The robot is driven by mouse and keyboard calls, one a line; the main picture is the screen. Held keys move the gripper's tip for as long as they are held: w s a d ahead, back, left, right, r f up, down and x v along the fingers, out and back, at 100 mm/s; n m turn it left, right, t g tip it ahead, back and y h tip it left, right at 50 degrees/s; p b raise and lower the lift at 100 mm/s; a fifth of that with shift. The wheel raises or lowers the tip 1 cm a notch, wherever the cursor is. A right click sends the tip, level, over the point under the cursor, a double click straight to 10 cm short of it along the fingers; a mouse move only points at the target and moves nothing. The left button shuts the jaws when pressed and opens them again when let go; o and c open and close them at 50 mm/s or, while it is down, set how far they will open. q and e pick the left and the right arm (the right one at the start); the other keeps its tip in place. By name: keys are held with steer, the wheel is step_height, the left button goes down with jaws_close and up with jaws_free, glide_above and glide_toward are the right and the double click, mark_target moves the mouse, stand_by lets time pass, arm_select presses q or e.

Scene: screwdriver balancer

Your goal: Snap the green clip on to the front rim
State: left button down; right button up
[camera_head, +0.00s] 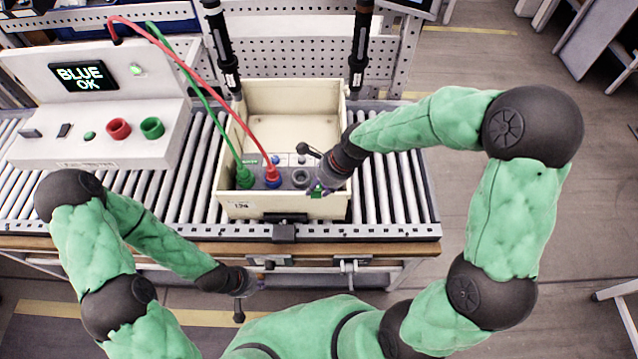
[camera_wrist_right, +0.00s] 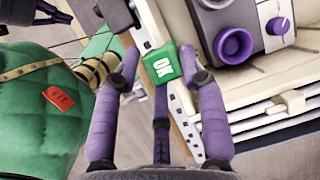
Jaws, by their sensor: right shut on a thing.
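The green clip (camera_wrist_right: 163,64), marked "OK", is between the purple fingertips of my right gripper (camera_wrist_right: 163,75) in the right wrist view. In the head view the right gripper (camera_head: 318,188) is at the right part of the cream bin's front rim (camera_head: 241,194), and a bit of green clip (camera_head: 316,192) shows there. The clip is at or against the rim; I cannot tell whether it is seated on it. My left gripper (camera_head: 250,284) hangs low in front of the conveyor, away from the bin, and its fingers are too small to read.
Green and red cables run to the test box (camera_head: 100,120), whose screen reads "BLUE OK". Two black hanging tools (camera_head: 228,55) are behind. Conveyor rollers (camera_head: 395,200) are clear at right.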

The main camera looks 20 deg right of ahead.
steer(key=shift+f, duration=0.45)
stand_by(0.8)
steer(key=shift+p, duration=0.45)
stand_by(1.1)
steer(key=shift+f, duration=0.25)
stand_by(0.8)
steer(key=shift+w, duration=0.1)
stand_by(0.6)
steer(key=o, duration=1)
steer(key=shift+d, duration=0.1)
